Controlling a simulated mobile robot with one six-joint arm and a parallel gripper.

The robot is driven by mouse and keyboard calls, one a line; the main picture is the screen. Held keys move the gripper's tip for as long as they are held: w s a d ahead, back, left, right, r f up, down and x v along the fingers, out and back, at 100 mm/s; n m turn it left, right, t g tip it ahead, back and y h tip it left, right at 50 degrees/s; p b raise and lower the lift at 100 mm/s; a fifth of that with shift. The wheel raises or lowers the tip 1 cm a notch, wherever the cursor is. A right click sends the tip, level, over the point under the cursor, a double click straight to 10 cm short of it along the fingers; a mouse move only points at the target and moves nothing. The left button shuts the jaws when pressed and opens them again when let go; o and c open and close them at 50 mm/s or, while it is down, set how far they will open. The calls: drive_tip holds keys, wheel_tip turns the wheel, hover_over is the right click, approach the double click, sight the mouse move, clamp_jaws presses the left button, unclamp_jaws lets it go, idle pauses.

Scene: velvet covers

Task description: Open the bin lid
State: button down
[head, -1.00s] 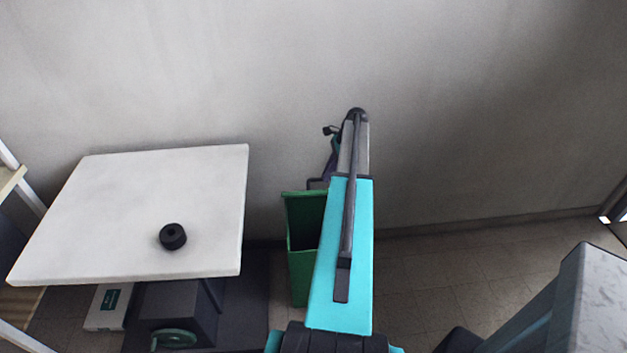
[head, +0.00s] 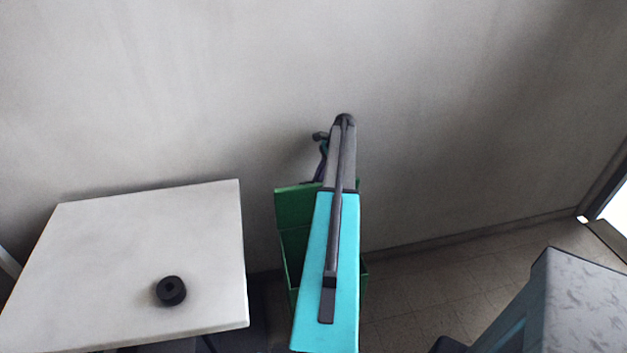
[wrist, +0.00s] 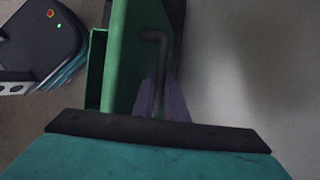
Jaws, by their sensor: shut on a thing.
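The green bin stands against the wall, right of the white table, and its dark opening (head: 296,243) shows in the head view. Its green lid (head: 294,208) stands raised at the back of the opening. In the wrist view the lid (wrist: 128,55) is a green panel with a dark bent handle (wrist: 156,40) on it. My gripper (wrist: 161,96), with dark purple fingers, is shut on the handle's lower part. In the head view my own teal arm covers the bin's right part and most of my gripper.
The white table (head: 130,250) at left holds a small black ring-shaped object (head: 171,291). A grey-topped block (head: 590,290) stands at lower right. Bare wall (head: 480,130) is close behind the bin. Tiled floor (head: 410,290) is clear right of the bin.

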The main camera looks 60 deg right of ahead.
drive_tip(key=shift+s+d+f, duration=0.25)
drive_tip(key=shift+s+f, duration=0.1)
drive_tip(key=c, duration=1.8)
unclamp_jaws()
drive_tip(key=shift+w+f, duration=0.1)
drive_tip(key=shift+o, duration=0.2)
drive_tip(key=shift+w+a+r, duration=0.15)
drive_tip(key=shift+w+r, duration=0.05)
drive_tip(key=shift+r, duration=0.15)
drive_tip(key=b+v, duration=0.3)
drive_tip(key=v, duration=1)
drive_tip(key=shift+r, duration=0.2)
drive_tip(key=shift+c, duration=0.3)
